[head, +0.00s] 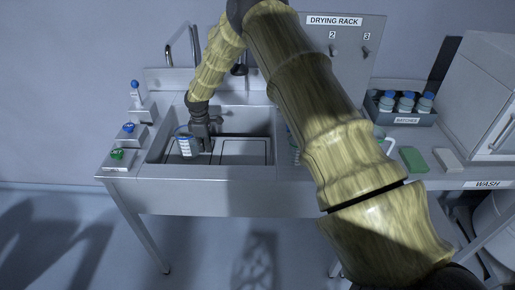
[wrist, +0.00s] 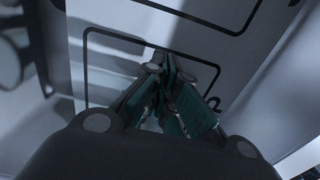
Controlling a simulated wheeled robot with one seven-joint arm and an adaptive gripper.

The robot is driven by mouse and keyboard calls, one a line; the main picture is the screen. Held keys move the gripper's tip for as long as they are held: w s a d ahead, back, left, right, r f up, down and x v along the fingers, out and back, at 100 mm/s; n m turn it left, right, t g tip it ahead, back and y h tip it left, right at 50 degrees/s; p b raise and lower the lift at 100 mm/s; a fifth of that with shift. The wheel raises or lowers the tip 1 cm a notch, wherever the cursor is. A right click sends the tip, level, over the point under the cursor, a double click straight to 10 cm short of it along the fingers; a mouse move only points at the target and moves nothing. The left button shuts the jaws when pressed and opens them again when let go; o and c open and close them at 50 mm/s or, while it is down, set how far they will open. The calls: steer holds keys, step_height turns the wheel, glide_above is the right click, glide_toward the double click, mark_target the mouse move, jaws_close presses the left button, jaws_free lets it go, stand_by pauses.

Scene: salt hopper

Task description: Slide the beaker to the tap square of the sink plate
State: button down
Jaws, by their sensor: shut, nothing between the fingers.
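The beaker (head: 185,147), clear with a blue rim and a white label, stands upright on the left part of the sink plate (head: 240,148). The plate is pale with black square outlines; they also show on the plate in the wrist view (wrist: 120,62). My gripper (head: 203,149) points down into the sink just right of the beaker, very close to it. I cannot tell whether they touch. The gripper's fingers (wrist: 183,85) are shut with nothing between them, and they hide part of an outline. I cannot read which square is the tap square.
The sink's walls (head: 272,125) surround the plate, and a tap (head: 239,68) stands behind. Bottles on steps (head: 118,155) are left of the sink. The drying rack panel (head: 345,45), a rack of bottles (head: 405,105) and a green sponge (head: 413,160) are right.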

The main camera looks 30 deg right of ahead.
steer(key=shift+a, duration=0.1)
steer(key=shift+w+r, duration=0.1)
steer(key=shift+r, duration=0.05)
step_height(320, 180, up, 20)
steer(key=p, duration=1)
steer(key=shift+f, duration=0.2)
